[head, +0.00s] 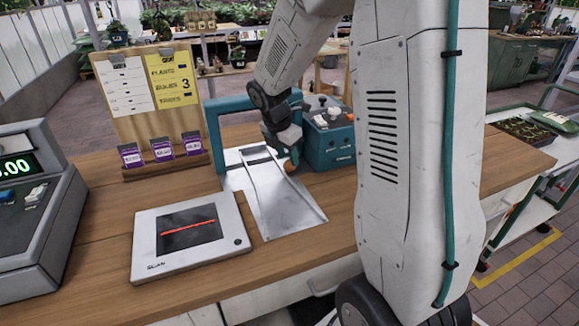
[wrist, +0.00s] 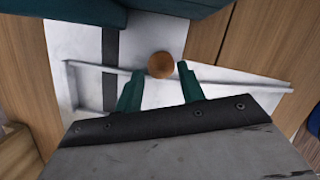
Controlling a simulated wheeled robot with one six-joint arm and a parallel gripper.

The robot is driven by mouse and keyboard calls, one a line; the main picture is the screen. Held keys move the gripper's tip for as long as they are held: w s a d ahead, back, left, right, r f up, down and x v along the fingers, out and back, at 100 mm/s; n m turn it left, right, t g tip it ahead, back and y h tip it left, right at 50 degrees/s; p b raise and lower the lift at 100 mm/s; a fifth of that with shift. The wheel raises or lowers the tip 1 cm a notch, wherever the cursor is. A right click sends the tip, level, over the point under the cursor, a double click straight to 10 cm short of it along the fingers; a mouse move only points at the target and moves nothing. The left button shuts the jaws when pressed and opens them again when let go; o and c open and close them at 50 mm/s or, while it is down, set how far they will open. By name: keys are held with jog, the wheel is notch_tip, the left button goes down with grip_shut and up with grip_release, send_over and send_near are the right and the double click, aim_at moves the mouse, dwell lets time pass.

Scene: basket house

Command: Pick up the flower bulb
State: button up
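The flower bulb (wrist: 161,65) is a small round orange-brown thing. In the wrist view it lies on the metal plate, just beyond and between the tips of my gripper. In the head view the bulb (head: 289,167) shows as a small orange spot beside my gripper (head: 292,152), partly hidden by it. My gripper's two green fingers (wrist: 160,73) are spread apart with nothing between them. The metal plate (head: 275,205) is set in the wooden counter and has raised rails.
A teal machine (head: 330,145) with an arch (head: 213,130) stands close around the plate's far end. A white scan pad (head: 190,262) lies left of the plate. A till (head: 35,230) and a price board (head: 140,90) stand further left.

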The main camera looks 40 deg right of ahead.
jog(key=shift+x, duration=1.25)
jog(key=c, duration=0.6)
jog(key=shift+c, duration=0.2)
jog(key=shift+r, duration=0.85)
jog(key=shift+s+r, duration=0.15)
jog(key=shift+r, duration=0.4)
jog(key=shift+s+r, duration=0.15)
jog(key=shift+r, duration=0.35)
jog(key=s, duration=0.5)
jog(key=s+d, duration=0.1)
jog(key=s, duration=0.4)
jog(key=s+r, duration=0.1)
jog(key=s, duration=0.4)
jog(key=shift+s+d+r, duration=0.1)
jog(key=shift+s+d, duration=0.1)
jog(key=shift+d, duration=0.2)
